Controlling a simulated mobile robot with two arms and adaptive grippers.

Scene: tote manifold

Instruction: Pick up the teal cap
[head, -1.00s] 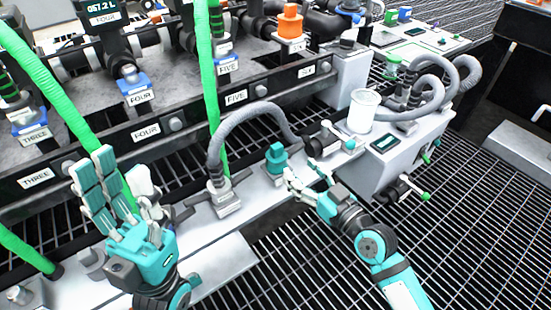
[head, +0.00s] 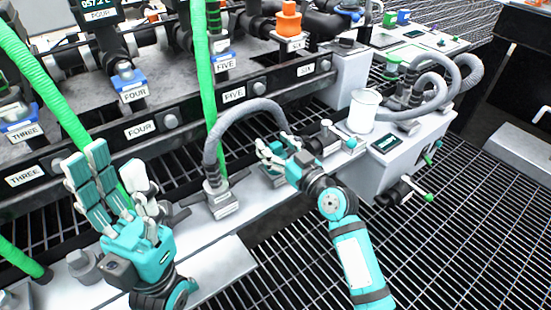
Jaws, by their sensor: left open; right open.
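The teal cap (head: 271,168) sits on a small grey block on the white ledge, right of the grey hose's lower end. It is mostly hidden by the fingers of my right gripper (head: 275,150), which is open at the cap, its fingers over and beside it. Whether the fingers touch the cap cannot be told. My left gripper (head: 105,185) is open and empty, fingers pointing up, over the left part of the ledge and away from the cap.
A grey hose (head: 243,108) arches just left and behind the cap. Green hoses (head: 207,90) run down the manifold. A valve (head: 326,137) and a white canister (head: 363,110) stand to the right. Dark floor grating (head: 470,220) lies open in front.

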